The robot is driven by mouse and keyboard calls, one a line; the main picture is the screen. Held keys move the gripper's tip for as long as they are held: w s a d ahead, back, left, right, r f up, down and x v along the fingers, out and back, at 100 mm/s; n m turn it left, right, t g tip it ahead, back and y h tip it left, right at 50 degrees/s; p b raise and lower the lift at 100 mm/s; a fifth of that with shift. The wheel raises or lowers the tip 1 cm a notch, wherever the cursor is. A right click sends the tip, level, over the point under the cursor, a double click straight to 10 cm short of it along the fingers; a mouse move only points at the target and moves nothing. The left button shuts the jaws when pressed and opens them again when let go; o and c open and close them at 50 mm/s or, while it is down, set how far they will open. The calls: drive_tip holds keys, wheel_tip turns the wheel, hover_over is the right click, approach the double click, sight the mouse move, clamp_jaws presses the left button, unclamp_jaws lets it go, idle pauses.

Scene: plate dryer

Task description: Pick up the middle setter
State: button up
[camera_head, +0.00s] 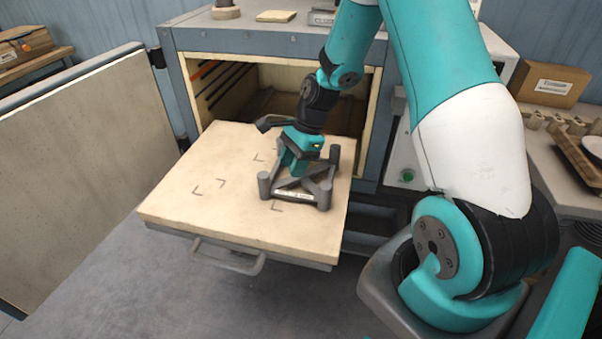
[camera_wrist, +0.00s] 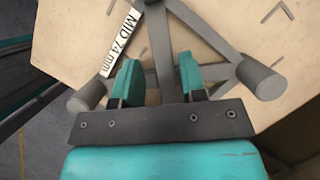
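The middle setter (camera_head: 324,192) is a dark grey three-armed frame with round posts at its corners. It stands on the pale board of the pulled-out drawer, right of its centre. In the wrist view the setter (camera_wrist: 160,45) carries a white label reading "MID 74 mm". My gripper (camera_head: 293,172) is down at the setter from above. In the wrist view my gripper (camera_wrist: 159,80) has its two teal fingers apart, one on each side of a grey bar of the setter. A narrow gap shows between each finger and the bar. The fingertips' depth is hard to tell.
The pale drawer board (camera_head: 180,205) has black corner marks and clear room on its left. Behind it is the open dryer chamber (camera_head: 240,95). The dryer door (camera_head: 90,160) stands open at left. A cardboard box (camera_head: 549,84) is on the right bench.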

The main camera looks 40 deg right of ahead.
drive_tip(key=x, duration=0.4)
drive_tip(key=shift+d+f, duration=0.25)
drive_tip(key=shift+f, duration=0.2)
drive_tip(key=shift+c, duration=0.2)
clamp_jaws()
drive_tip(key=shift+r, duration=0.1)
wheel_tip(320, 180, up, 21)
drive_tip(key=p, duration=0.2)
wheel_tip(320, 180, up, 6)
drive_tip(key=p, duration=0.8)
hover_over(289, 179)
drive_tip(key=shift+d, duration=0.1)
